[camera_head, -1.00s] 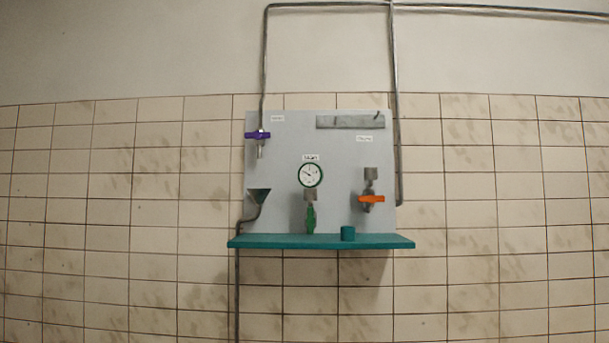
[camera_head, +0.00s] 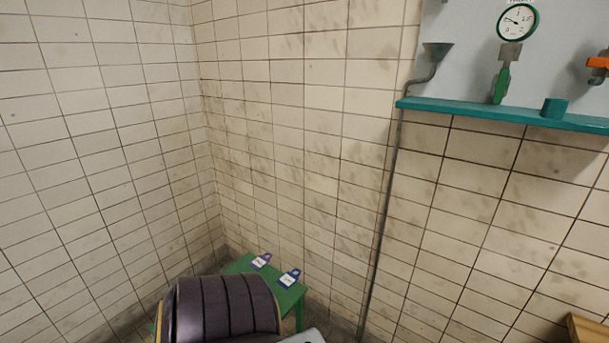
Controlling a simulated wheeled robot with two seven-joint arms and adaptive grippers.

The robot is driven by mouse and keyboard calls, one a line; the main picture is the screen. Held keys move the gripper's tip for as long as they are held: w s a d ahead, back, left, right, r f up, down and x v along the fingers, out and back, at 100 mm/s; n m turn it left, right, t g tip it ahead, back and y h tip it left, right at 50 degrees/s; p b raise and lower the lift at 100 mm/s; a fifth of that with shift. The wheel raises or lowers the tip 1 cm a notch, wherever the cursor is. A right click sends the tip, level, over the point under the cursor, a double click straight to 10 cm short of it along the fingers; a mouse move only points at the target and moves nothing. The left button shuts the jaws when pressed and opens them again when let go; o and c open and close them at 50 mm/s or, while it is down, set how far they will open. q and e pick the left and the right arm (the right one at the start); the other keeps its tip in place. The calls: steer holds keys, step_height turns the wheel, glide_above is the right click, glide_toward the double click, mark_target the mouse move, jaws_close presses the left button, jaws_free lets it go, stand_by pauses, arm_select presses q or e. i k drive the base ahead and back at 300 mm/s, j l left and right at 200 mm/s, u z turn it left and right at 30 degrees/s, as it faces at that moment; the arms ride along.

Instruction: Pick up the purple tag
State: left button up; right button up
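The purple tag (camera_head: 261,261) lies on a green table (camera_head: 243,265) low in the corner of the room. It is small, with a purple top and a white label. A blue tag (camera_head: 289,278) with a white label lies to its right on the same table. Neither of my grippers shows in the view.
A teal shelf (camera_head: 480,108) with a teal cup (camera_head: 554,108) is on the wall at the upper right, below a gauge (camera_head: 518,22). A thin pipe (camera_head: 384,220) runs down the wall right of the table. A wooden edge (camera_head: 588,330) shows at the lower right.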

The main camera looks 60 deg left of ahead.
mark_target(259, 261)
steer(key=u, duration=2.55)
